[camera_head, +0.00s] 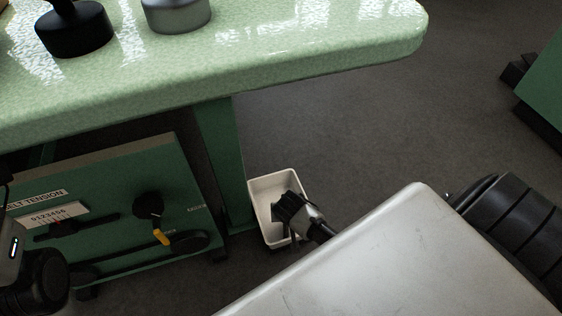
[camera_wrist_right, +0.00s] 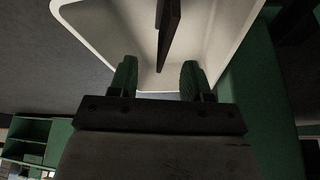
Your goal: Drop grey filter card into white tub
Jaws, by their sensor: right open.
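The white tub (camera_head: 262,203) stands on the floor beside the green table leg, and its pale inner walls fill the top of the right wrist view (camera_wrist_right: 95,20). My right gripper (camera_head: 287,208) is over the tub and points down into it. Its fingers are apart in the right wrist view (camera_wrist_right: 158,66). A thin dark slab (camera_wrist_right: 168,35), which looks like the filter card seen nearly edge-on, is just beyond the fingertips within the tub's outline. I cannot tell whether it touches the tub. My left gripper is not in view; only part of my left arm shows.
A green speckled tabletop (camera_head: 270,55) overhangs the tub's area, with a black knobbed object (camera_head: 75,32) and a grey cylinder (camera_head: 177,15) on it. A green belt-tension panel (camera_head: 120,185) stands left of the tub. The floor (camera_head: 350,130) to the right is clear.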

